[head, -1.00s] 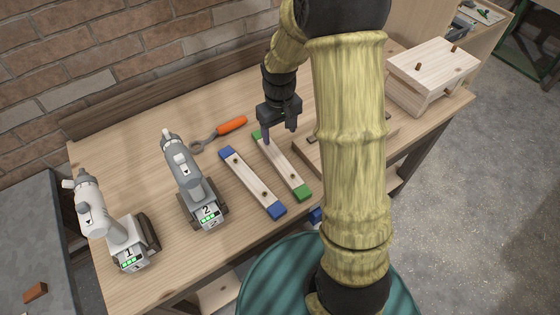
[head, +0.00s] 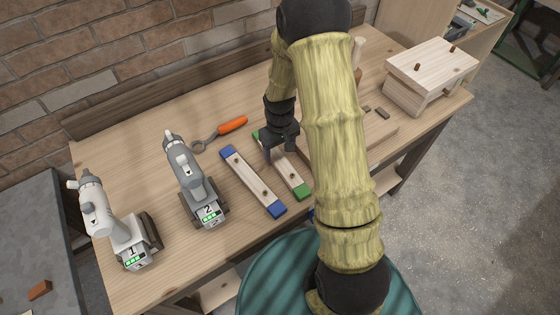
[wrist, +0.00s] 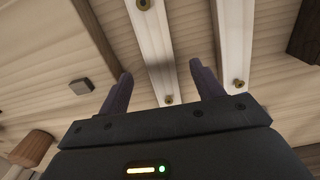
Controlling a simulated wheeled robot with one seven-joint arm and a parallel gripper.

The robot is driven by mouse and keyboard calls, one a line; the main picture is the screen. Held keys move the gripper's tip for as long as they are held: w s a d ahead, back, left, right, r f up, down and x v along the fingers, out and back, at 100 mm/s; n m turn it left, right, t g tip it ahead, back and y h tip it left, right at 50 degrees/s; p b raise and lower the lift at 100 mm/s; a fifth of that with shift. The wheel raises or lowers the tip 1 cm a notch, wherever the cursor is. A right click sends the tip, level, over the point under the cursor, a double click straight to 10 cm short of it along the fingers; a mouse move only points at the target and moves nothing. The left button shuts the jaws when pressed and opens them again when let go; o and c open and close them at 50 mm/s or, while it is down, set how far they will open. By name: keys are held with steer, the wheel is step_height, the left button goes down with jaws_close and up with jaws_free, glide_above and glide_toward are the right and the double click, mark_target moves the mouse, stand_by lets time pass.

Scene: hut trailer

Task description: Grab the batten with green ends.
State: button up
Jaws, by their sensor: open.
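The batten with green ends (head: 295,175) lies on the workbench, a pale strip with green ends, partly covered by my gripper. My gripper (head: 280,157) is open and over its upper half. In the wrist view, a pale batten with two screws (wrist: 154,55) runs between my two open fingers (wrist: 160,85), one on each side and apart from it. Its ends are out of that view; its place fits the green-ended one. I cannot tell how far down the fingertips are. The batten with blue ends (head: 250,181) lies parallel, just to the left.
An orange-handled tool (head: 232,125) lies behind the battens. Drill 2 (head: 188,170) and drill 1 (head: 105,220) stand to the left.

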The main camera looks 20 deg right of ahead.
mark_target(280, 160)
steer(key=shift+w+f+p, duration=0.1)
steer(key=shift+f+p, duration=0.75)
steer(key=shift+f, duration=1.65)
steer(key=c, duration=1.2)
steer(key=shift+o, duration=0.2)
steer(key=shift+r, duration=0.1)
step_height(280, 160, up, 10)
steer(key=b, duration=0.2)
